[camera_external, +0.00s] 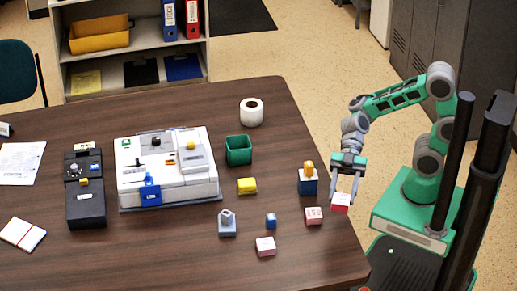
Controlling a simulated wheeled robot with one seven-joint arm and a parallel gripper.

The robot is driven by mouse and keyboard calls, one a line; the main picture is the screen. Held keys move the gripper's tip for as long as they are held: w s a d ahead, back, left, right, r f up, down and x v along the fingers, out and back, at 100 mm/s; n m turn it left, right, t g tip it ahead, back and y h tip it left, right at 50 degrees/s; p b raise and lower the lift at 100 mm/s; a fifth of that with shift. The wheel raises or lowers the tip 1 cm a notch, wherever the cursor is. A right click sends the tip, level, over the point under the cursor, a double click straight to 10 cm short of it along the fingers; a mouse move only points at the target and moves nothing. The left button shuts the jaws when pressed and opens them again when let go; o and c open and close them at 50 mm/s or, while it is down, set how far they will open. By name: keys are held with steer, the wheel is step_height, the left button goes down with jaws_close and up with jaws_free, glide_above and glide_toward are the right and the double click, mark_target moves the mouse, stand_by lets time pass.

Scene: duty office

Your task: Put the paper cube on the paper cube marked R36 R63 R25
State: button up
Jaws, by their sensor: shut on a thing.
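My gripper (344,196) is shut on a paper cube (340,203) with a red top and pale sides. The held cube shows at the table's right edge and seems to be above table height. A second red-and-white paper cube (313,216) sits on the table just left of and below it in the picture. A third, paler pink-topped paper cube (265,247) sits farther left near the front. The markings on the cubes are too small to read, so I cannot tell which bears R36 R63 R25.
A blue block with an orange top (308,185) stands close behind the second cube. A small blue item (271,221), a grey-blue stamp (227,224), a yellow block (247,186), a green cup (239,150) and a tape roll (251,112) stand on the wooden table (310,260).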

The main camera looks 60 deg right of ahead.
steer(key=shift+w+a+f+m+t, duration=0.15)
steer(key=shift+w+a+m+t, duration=0.1)
steer(key=shift+a, duration=0.2)
steer(key=shift+w+a+f+m+t, duration=0.15)
steer(key=shift+w+a, duration=0.1)
steer(key=shift+a, duration=0.15)
steer(key=w+a+m+t, duration=0.2)
steer(key=w+m+t, duration=0.1)
steer(key=w, duration=0.5)
glide_above(270, 239)
steer(key=shift+y, duration=0.3)
step_height(270, 239, down, 10)
steer(key=shift+f, duration=1.45)
steer(key=shift+f+b, duration=0.2)
steer(key=shift+b, duration=0.15)
steer(key=o, duration=1.4)
